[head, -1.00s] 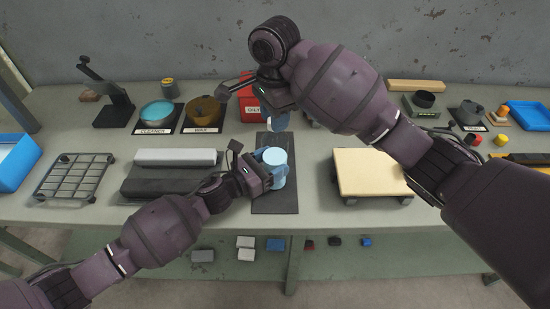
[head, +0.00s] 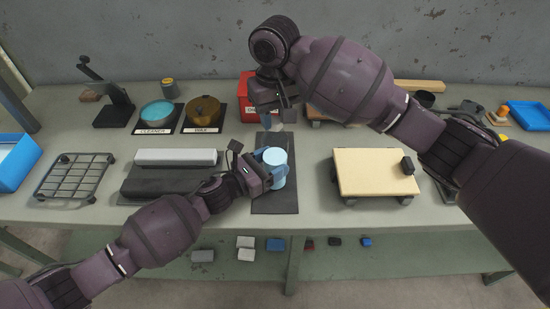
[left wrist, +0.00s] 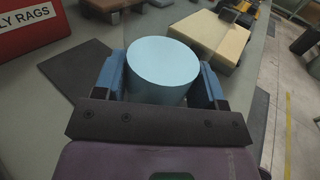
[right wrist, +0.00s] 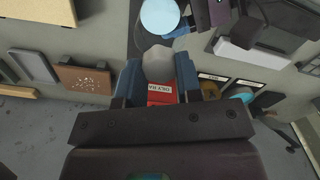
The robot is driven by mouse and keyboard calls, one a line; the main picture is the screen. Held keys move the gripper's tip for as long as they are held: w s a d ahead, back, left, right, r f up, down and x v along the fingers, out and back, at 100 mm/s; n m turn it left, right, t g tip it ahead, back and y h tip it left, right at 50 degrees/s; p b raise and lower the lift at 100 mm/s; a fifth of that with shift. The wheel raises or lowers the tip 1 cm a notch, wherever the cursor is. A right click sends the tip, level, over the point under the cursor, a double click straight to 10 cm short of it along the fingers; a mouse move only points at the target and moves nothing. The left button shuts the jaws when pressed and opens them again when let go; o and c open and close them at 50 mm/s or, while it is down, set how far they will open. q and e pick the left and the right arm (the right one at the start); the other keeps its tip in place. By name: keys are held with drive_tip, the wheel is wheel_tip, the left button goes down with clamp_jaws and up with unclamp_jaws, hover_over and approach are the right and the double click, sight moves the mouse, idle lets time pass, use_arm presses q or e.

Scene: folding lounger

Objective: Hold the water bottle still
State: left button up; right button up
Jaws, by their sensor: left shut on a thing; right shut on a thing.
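The water bottle (head: 274,157) is a light blue cylinder standing upright on a dark mat (head: 275,203) at the middle of the bench. My left gripper (head: 276,170) is shut around its sides. The left wrist view shows the bottle (left wrist: 163,68) between the blue fingers, its round top uncovered. My right gripper (head: 277,122) is above the back of the mat, behind the bottle. In the right wrist view, a pale grey faceted piece (right wrist: 158,63) sits between its fingers. I cannot tell what this piece is; the bottle (right wrist: 160,15) shows beyond it, apart.
A red rags box (head: 246,88) stands behind, partly hidden by my right arm. Grey and black blocks (head: 175,158) lie left of the mat. A cream board (head: 375,172) with a small dark block (head: 408,165) on it stands to the right. Two labelled bowls are at back left.

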sight(275, 120)
drive_tip(key=shift+n, duration=0.3)
drive_tip(key=shift+r, duration=0.15)
drive_tip(key=shift+r, duration=2)
use_arm(q)
drive_tip(key=o, duration=1.1)
drive_tip(key=shift+a, duration=0.15)
drive_tip(key=shift+b+v, duration=0.3)
drive_tip(key=shift+v, duration=4.05)
use_arm(e)
drive_tip(key=shift+f, duration=0.45)
use_arm(q)
drive_tip(key=shift+s, duration=0.1)
